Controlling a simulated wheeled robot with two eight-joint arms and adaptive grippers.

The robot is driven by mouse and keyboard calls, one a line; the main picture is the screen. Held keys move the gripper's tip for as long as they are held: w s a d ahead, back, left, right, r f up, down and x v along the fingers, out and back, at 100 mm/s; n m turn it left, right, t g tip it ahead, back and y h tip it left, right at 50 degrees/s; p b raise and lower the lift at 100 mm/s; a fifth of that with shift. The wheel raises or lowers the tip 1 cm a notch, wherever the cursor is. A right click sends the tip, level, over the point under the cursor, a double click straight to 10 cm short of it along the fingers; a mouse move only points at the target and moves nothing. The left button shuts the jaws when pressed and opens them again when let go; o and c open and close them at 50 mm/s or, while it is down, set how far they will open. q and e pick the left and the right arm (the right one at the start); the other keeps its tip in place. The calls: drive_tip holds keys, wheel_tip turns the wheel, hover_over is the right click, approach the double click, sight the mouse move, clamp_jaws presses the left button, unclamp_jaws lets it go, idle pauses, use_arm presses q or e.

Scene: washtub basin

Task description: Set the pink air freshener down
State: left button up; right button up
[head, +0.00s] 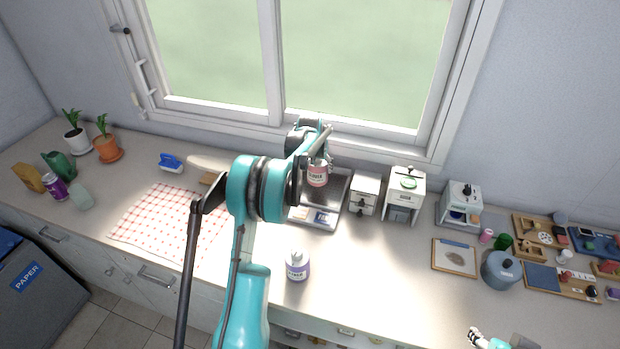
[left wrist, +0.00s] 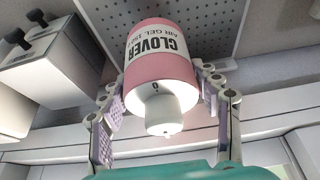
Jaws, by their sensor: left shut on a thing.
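The pink air freshener (head: 317,176) is a pink container with a white label, held over the scale (head: 314,217) at the back of the counter. In the left wrist view the air freshener (left wrist: 160,50) fills the upper middle, with its white cap toward the camera. My left gripper (head: 318,163) is shut on it, with one finger on each side in the left wrist view (left wrist: 165,110). I cannot tell whether its base touches the scale's dark plate (head: 337,186). My right gripper (head: 477,337) shows only partly at the bottom edge, and its jaws are unclear.
A purple-labelled white container (head: 297,266) stands on the counter in front of the scale. A small white drawer unit (head: 364,193) and a white machine (head: 404,196) stand right of the scale. A checked cloth (head: 160,220) lies left. The window is behind.

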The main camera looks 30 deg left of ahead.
sight(310, 177)
use_arm(q)
drive_tip(key=a+f, duration=0.1)
drive_tip(key=s+a, duration=0.1)
drive_tip(key=shift+a+f, duration=0.3)
drive_tip(key=shift+f, duration=0.1)
drive_tip(key=shift+f+b, duration=0.3)
drive_tip(key=shift+f, duration=1.7)
drive_tip(key=o, duration=0.9)
drive_tip(key=shift+f, duration=0.2)
drive_tip(key=o, duration=0.4)
drive_tip(key=shift+o, duration=0.2)
drive_tip(key=shift+r, duration=0.15)
